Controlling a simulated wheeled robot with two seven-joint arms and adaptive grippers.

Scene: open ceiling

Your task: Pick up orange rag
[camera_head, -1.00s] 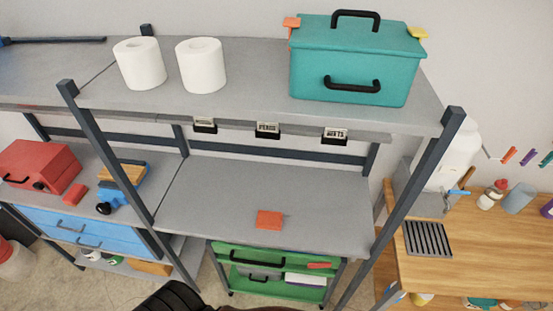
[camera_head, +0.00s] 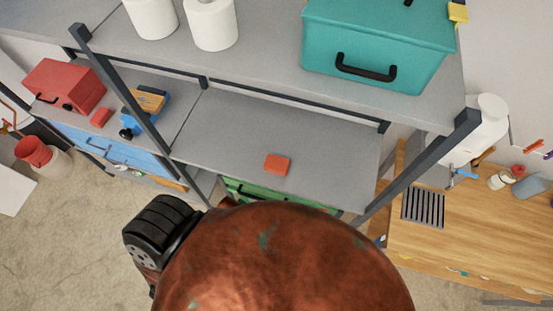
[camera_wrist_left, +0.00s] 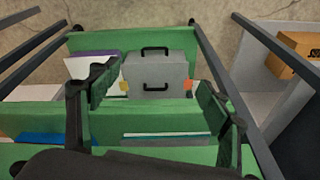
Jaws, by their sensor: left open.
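The orange rag (camera_head: 277,164) is a small flat folded block. It lies near the front edge of the grey middle shelf (camera_head: 300,130) in the head view, with bare shelf around it. Behind and below the fingers is the green cart. No fingertips of either gripper can be made out in the head view.
The green cart (camera_wrist_left: 120,42) holds a grey toolbox (camera_wrist_left: 160,72) with black handles. Dark shelf posts (camera_head: 425,165) flank the middle shelf. A teal box (camera_head: 375,50) and paper rolls (camera_head: 212,25) stand above. A red toolbox (camera_head: 65,85) is left; a wooden bench (camera_head: 470,230) is right.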

